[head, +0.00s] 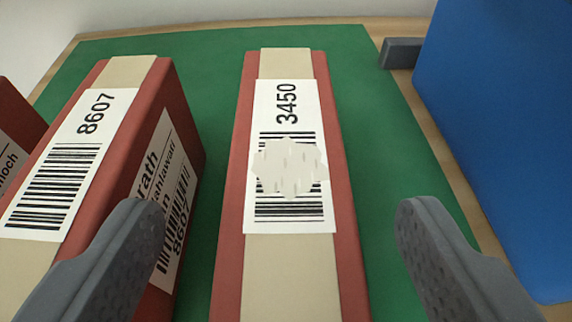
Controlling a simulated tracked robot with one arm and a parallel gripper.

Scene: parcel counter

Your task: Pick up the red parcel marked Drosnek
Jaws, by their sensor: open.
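A red parcel with the label 3450 (231,270) stands in the middle of the head view, tan tape along its top. A pale ragged patch covers part of its barcode, and no name shows on it. To its left is a red parcel with the label 8607 (186,130); its side label is partly hidden and shows only pieces of words. I cannot read Drosnek anywhere. My gripper (285,225) is open, its fingers to either side of parcel 3450, with nothing held.
The parcels stand on a green mat (375,150) with a wooden edge (400,85). A large blue block (500,130) rises at the right. A dark grey piece (402,53) lies at the back right. Green mat is bare between parcel 3450 and the blue block.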

